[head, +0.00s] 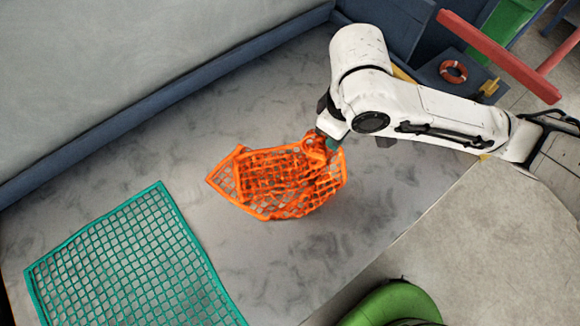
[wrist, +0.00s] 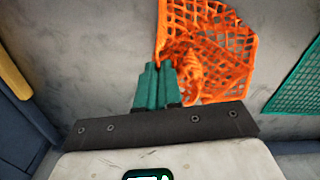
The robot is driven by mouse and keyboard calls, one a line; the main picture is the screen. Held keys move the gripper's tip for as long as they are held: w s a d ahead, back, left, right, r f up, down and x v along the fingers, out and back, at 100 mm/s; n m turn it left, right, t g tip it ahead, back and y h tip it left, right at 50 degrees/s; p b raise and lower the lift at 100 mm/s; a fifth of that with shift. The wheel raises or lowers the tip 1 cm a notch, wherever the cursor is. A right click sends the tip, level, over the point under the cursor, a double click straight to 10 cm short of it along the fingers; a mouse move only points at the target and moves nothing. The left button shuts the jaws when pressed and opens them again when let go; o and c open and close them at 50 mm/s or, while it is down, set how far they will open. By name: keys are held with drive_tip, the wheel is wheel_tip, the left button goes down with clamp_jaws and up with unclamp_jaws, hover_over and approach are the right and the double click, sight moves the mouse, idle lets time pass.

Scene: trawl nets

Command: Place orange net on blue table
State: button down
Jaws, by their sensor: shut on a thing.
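The orange net (head: 275,180) is crumpled over the middle of a grey mottled surface in the head view. My gripper (head: 325,142) is shut on a bunched part at its upper right corner. In the wrist view the orange net (wrist: 215,50) spreads up and right from the teal fingertips (wrist: 158,68), which are together at its lower left edge. I cannot tell whether the net hangs clear of the surface or partly rests on it.
A green net (head: 130,265) lies flat at the lower left of the surface. A dark blue top with an orange ring (head: 453,71) stands at the upper right, near a red bar (head: 500,55). A green rounded object (head: 393,305) is at the bottom. Bare surface lies between the nets.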

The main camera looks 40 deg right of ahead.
drive_tip(key=s+d+f, duration=0.2)
drive_tip(key=d+f, duration=0.1)
drive_tip(key=f, duration=0.1)
drive_tip(key=s+d+f, duration=0.3)
drive_tip(key=d+f, duration=0.1)
drive_tip(key=s+d+f, duration=0.2)
drive_tip(key=d+f, duration=0.2)
drive_tip(key=shift+s+d+f, duration=0.15)
drive_tip(key=shift+f, duration=0.1)
